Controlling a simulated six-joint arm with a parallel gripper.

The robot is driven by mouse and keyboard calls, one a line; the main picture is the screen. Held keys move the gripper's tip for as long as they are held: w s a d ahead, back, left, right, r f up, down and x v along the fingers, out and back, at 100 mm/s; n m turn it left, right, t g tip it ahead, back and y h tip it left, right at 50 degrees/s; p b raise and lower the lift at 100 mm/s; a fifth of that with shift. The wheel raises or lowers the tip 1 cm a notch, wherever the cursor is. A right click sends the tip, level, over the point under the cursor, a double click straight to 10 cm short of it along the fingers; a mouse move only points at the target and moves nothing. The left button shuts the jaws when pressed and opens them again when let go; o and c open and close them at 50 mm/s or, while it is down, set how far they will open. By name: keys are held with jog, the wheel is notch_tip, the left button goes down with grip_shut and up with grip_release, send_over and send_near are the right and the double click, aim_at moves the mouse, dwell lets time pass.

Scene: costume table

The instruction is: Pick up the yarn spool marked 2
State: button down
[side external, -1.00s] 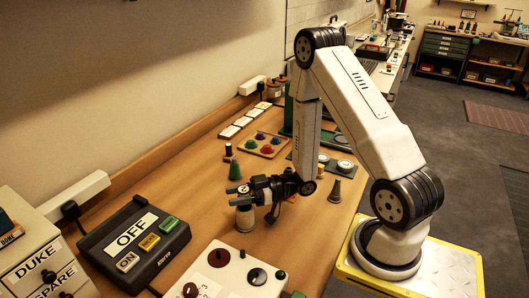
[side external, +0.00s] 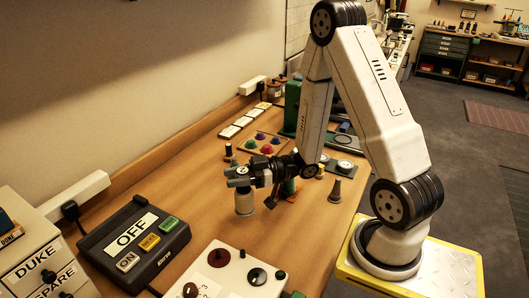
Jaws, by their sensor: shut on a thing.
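The spool hangs roughly upright below the fingers and appears to be clear of the wooden table (side external: 205,242). A small pale round top with a dark mark shows between the fingers, but the mark is too small to read. Other spools stand to the right: a grey-brown one (side external: 335,191) and a green one (side external: 290,187), partly hidden by my gripper. A dark spool (side external: 228,152) stands behind.
A black box with an OFF label (side external: 132,228) and coloured buttons lies at left. A pale panel with knobs (side external: 232,272) is in front. A wooden tray with coloured pieces (side external: 261,145) and white tiles (side external: 236,126) lie behind.

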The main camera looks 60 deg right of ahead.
aim_at(236, 191)
jog(key=shift+r, duration=2.15)
jog(key=shift+w, duration=0.1)
